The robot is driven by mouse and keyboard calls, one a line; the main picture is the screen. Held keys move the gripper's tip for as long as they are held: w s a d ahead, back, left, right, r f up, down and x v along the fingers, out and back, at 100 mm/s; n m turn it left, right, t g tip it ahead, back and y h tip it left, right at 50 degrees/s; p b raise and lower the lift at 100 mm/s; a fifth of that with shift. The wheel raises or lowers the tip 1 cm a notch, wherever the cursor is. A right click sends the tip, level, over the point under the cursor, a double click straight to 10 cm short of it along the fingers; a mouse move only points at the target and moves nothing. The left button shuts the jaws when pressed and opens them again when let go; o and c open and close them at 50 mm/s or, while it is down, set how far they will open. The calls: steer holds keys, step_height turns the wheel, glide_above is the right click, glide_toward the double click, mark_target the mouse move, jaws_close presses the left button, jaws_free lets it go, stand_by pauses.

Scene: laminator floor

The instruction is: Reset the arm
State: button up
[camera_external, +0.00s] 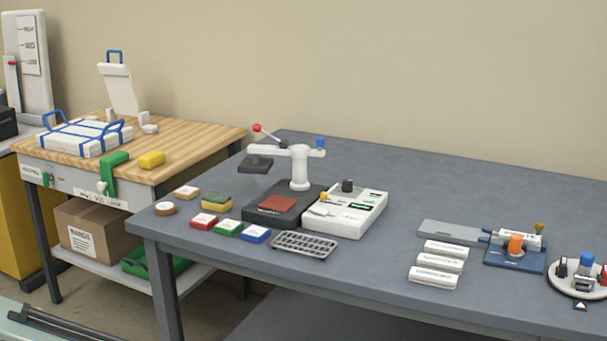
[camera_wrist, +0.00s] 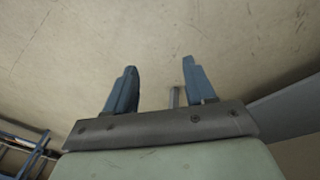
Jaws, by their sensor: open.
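My gripper (camera_wrist: 160,65) shows in the wrist view with its two blue fingers wide apart and nothing between them. Beyond the fingers is a plain beige surface that looks like wall or floor. I cannot make out my gripper in the external view, so its place relative to the bench is unclear. On the grey bench, a white post-and-arm press (camera_external: 299,167) stands with its crossarm level. A red-knobbed lever (camera_external: 268,135) slants up to the left. Its dark head (camera_external: 256,164) hangs clear above the bench, left of the dark base (camera_external: 274,219), which bears a reddish-brown pad (camera_external: 278,203).
A white box unit (camera_external: 360,218) adjoins the base. Colored blocks (camera_external: 229,228) and a grey rack (camera_external: 304,245) lie in front. White bars (camera_external: 434,278), a blue fixture (camera_external: 515,260) and a round tray (camera_external: 577,289) are at right. The back of the grey bench (camera_external: 440,185) is clear.

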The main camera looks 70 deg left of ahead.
steer(key=s+a+f+g, duration=0.1)
steer(key=s+a+g, duration=0.1)
steer(key=s, duration=1)
steer(key=s+a+f+g+y, duration=0.1)
steer(key=s+a+f+g, duration=0.1)
steer(key=s, duration=1.1)
steer(key=s+a+f+g, duration=0.1)
steer(key=s+g, duration=0.3)
steer(key=s, duration=0.8)
steer(key=shift+s+a+f+y, duration=0.2)
steer(key=shift+a+f+y, duration=0.15)
steer(key=shift+f, duration=0.35)
